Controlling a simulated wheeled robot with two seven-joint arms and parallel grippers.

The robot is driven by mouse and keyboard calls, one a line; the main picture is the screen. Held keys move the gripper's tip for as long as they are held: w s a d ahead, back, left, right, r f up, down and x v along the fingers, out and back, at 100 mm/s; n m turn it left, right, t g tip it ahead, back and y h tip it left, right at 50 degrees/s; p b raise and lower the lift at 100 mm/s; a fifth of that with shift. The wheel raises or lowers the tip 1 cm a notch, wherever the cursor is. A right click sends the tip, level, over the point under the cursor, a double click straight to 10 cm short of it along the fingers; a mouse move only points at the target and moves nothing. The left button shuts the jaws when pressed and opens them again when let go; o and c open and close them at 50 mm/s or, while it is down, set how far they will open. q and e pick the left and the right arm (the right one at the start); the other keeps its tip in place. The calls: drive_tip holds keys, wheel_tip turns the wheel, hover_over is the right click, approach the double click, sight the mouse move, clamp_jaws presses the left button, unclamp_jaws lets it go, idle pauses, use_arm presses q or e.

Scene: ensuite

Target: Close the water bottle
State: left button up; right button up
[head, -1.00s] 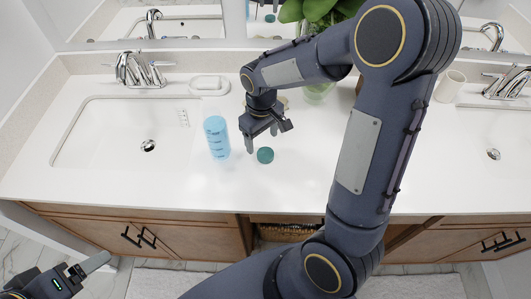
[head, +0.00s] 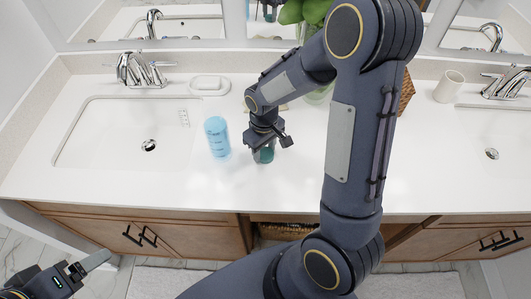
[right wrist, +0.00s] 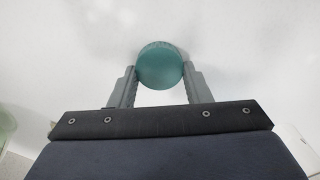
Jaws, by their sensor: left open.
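The water bottle (head: 217,137) is a translucent blue cylinder standing upright on the white counter, its top apparently uncovered. The round teal cap (head: 265,155) lies on the counter to its right, partly hidden by my right gripper (head: 262,156). In the right wrist view the cap (right wrist: 160,66) sits between the fingertips of my right gripper (right wrist: 159,72). The fingers are apart, one on each side and very close to the cap; no firm contact shows. My left gripper (head: 84,267) is open and empty at the lower left, in front of the cabinet.
A sink basin (head: 110,135) lies left of the bottle, with a faucet (head: 138,70) and a soap dish (head: 209,85) behind. A plant (head: 310,15) stands at the back and a cup (head: 449,87) at the right. The counter front is clear.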

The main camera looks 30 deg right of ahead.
sight(264, 151)
drive_tip(key=c, duration=0.4)
drive_tip(key=shift+r, duration=0.1)
drive_tip(key=shift+r, duration=0.25)
wheel_tip(264, 151, up, 2)
drive_tip(key=shift+w+r, duration=0.1)
drive_tip(key=shift+r, duration=0.05)
use_arm(q)
wheel_tip(264, 151, down, 2)
drive_tip(key=b, duration=0.2)
drive_tip(key=shift+f+b, duration=0.25)
drive_tip(key=shift+b, duration=0.05)
use_arm(e)
drive_tip(key=s+a+r, duration=0.4)
drive_tip(key=a+r, duration=0.6)
drive_tip(key=a, duration=0.3)
drive_tip(key=shift+s+a, duration=0.15)
drive_tip(key=shift+a, duration=0.05)
